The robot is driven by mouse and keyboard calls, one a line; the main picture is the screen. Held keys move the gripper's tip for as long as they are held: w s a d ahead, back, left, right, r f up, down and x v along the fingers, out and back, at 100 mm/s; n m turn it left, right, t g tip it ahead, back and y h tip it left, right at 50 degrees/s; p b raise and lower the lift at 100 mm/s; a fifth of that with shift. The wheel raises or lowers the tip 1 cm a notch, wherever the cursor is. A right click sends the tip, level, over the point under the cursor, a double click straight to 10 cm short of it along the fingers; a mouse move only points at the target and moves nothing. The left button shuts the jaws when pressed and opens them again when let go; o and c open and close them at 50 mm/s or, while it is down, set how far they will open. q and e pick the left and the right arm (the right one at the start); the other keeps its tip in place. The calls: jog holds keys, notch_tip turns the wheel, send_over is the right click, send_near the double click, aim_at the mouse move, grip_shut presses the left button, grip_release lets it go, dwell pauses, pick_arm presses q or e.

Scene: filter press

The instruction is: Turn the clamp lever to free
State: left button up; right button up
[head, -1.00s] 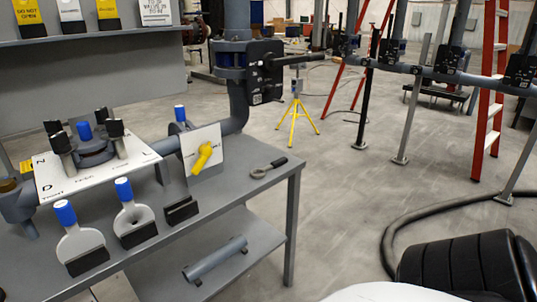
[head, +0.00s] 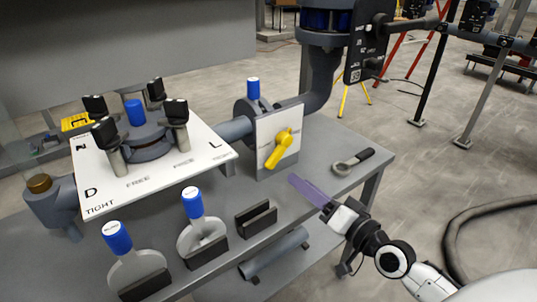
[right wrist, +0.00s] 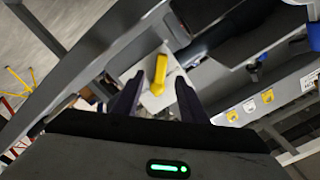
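A yellow lever (head: 279,149) sits on an upright white plate (head: 291,123) on the bench's right side. It leans, with its upper end to the right. Black-topped clamps (head: 176,127) stand around a round housing on a white board (head: 203,162) marked FREE and TIGHT. My right gripper (head: 296,182) is below and right of the yellow lever, apart from it. In the right wrist view the right gripper (right wrist: 158,80) is open and empty, with the yellow lever (right wrist: 160,69) showing beyond and between its fingers. My left gripper is not in view.
The grey bench (head: 322,151) carries a ring-ended tool (head: 353,161) at right. Blue-topped paddles (head: 202,235) stand in black holders at the front, beside an empty holder (head: 256,219). A blue-topped handle (head: 253,89) rises behind the white plate. A grey pipe bends up behind.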

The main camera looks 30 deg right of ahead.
aim_at(276, 161)
jog(key=shift+w+r, duration=0.4)
jog(key=shift+w, duration=0.4)
jog(key=w, duration=0.5)
jog(key=w+p, duration=0.1)
jog(key=w, duration=0.2)
jog(key=shift+a+f, duration=0.2)
jog(key=shift+a, duration=0.15)
jog(key=shift+c, duration=0.3)
grip_shut()
